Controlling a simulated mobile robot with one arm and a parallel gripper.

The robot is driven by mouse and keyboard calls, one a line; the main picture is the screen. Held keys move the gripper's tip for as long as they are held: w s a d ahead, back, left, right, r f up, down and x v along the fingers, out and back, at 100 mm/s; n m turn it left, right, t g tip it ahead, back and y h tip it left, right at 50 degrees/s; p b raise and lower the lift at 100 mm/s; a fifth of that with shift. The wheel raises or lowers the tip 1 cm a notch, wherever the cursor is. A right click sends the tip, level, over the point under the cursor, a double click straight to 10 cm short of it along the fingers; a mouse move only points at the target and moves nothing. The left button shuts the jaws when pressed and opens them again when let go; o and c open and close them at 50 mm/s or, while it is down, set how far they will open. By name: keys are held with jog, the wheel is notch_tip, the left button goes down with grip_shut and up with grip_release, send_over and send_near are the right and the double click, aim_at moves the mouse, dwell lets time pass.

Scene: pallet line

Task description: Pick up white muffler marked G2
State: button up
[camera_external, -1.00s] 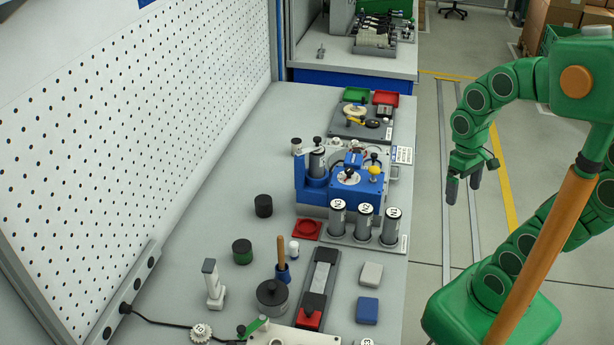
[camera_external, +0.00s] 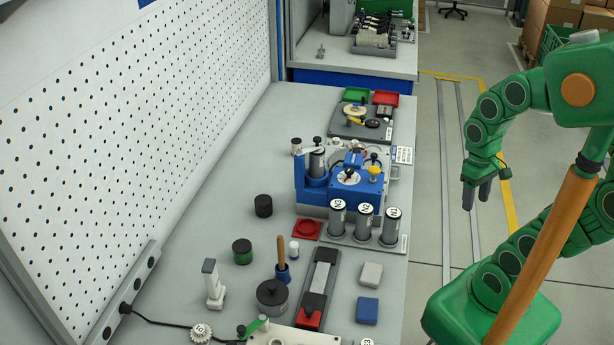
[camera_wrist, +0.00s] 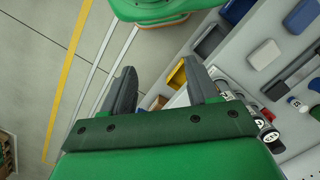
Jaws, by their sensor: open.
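My gripper (camera_external: 476,193) hangs open and empty over the floor, to the right of the bench. Its two dark fingers stand apart in the wrist view (camera_wrist: 160,82), with nothing between them. I cannot read a G2 mark on anything, so I cannot tell for sure which thing is the white muffler. A small white-topped piece with a blue lower part (camera_external: 293,248) stands on the bench beside a wooden-handled tool. A similar small white-and-blue piece shows at the right of the wrist view (camera_wrist: 297,104).
Several grey cylinders with marked white tops (camera_external: 364,222) stand in a row near the bench's right edge. Behind them is a blue fixture (camera_external: 345,195). A grey block (camera_external: 371,274) and a blue block (camera_external: 367,310) lie nearer. The floor below my gripper is clear.

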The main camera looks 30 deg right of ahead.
jog(key=w+a+f+t+y, duration=0.2)
jog(key=w+a, duration=0.5)
jog(key=a, duration=0.5)
jog(key=w+a+f+n+t+y, duration=0.1)
jog(key=w+a+f+t, duration=0.15)
jog(key=w+a, duration=0.65)
jog(key=w+a+f+t+y, duration=0.25)
jog(key=w+a, duration=0.25)
jog(key=a, duration=0.9)
jog(key=m+t+h, duration=0.1)
jog(key=t+h, duration=0.5)
jog(key=t, duration=0.1)
send_near(294, 245)
jog(key=shift+w+d+y, duration=0.2)
jog(key=shift+w+y, duration=0.05)
jog(key=shift+x, duration=3.9)
jog(key=shift+s+d+f, duration=0.1)
jog(key=shift+c, duration=0.3)
